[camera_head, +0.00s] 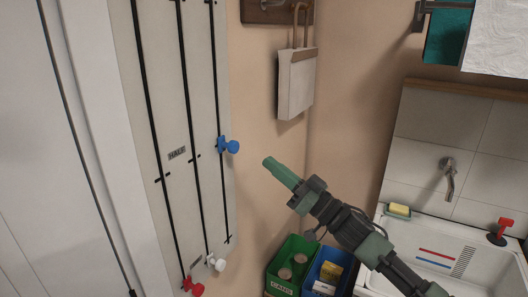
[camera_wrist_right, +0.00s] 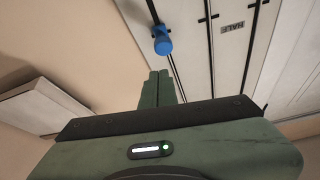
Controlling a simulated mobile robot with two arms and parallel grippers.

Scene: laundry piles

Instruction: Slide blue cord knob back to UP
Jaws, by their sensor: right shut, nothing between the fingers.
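The blue knob (camera_head: 229,145) sits on the rightmost black slot of the pale wall panel (camera_head: 160,110), about level with the HALF label (camera_head: 177,153). It also shows in the right wrist view (camera_wrist_right: 162,46), just beyond my fingertips. My right gripper (camera_head: 268,162) is shut and empty, to the right of the blue knob and apart from it. In the right wrist view its green fingers (camera_wrist_right: 158,74) are together. A white knob (camera_head: 217,263) and a red knob (camera_head: 193,287) sit low on the other two slots. My left gripper is not in view.
A white hanging item (camera_head: 296,82) is on the wall right of the panel. Green (camera_head: 293,262) and blue (camera_head: 326,270) bins stand below. A sink (camera_head: 455,260) with a sponge (camera_head: 399,211) and a red-handled item (camera_head: 501,231) is at right. The wall beside the blue knob is clear.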

